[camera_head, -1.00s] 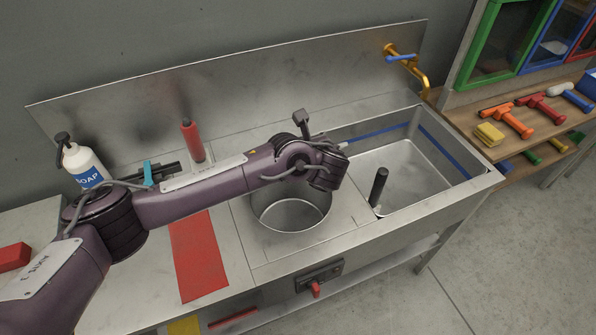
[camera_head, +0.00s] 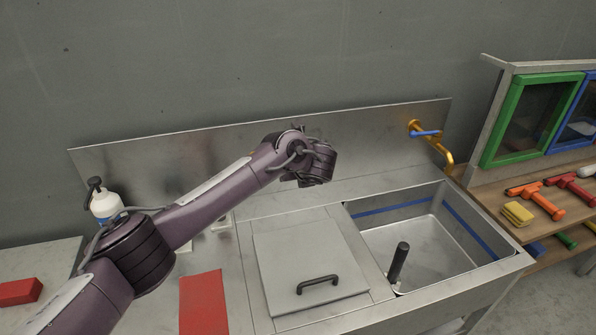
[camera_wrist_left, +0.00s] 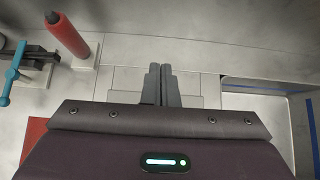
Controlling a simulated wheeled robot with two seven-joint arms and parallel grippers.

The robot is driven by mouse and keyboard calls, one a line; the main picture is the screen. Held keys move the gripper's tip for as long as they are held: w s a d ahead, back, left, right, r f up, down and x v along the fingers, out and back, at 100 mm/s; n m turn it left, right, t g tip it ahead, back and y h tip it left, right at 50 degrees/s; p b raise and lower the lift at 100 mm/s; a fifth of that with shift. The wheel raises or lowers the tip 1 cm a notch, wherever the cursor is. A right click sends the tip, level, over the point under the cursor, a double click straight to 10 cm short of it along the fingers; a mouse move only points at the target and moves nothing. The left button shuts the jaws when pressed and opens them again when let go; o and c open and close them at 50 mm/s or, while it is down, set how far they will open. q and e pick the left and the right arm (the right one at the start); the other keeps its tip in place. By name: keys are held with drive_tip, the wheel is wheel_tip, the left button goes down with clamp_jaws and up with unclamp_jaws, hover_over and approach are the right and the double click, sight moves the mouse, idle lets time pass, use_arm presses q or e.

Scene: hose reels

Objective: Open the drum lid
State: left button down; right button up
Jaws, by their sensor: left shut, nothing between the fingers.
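The drum lid (camera_head: 310,258) is a square grey metal plate lying flat over the drum opening in the counter, so the drum inside is hidden. Its black bar handle (camera_head: 318,283) is near the front edge. My left arm reaches over the counter from the left, with its wrist raised above the back of the lid. The left gripper's fingers are hidden behind the wrist in the head view. In the left wrist view the left gripper (camera_wrist_left: 161,84) has its fingers together and empty, apart from the handle. My right gripper is not in view.
A sink (camera_head: 420,240) with a black upright post (camera_head: 399,263) lies right of the lid. A yellow tap (camera_head: 445,152) is behind it. A soap bottle (camera_head: 106,205) and red mat (camera_head: 203,302) are left. A red cylinder (camera_wrist_left: 68,36) shows in the wrist view.

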use_arm(q)
drive_tip(key=shift+d, duration=0.3)
drive_tip(key=shift+a, duration=0.1)
drive_tip(key=shift+w, duration=0.1)
idle(0.3)
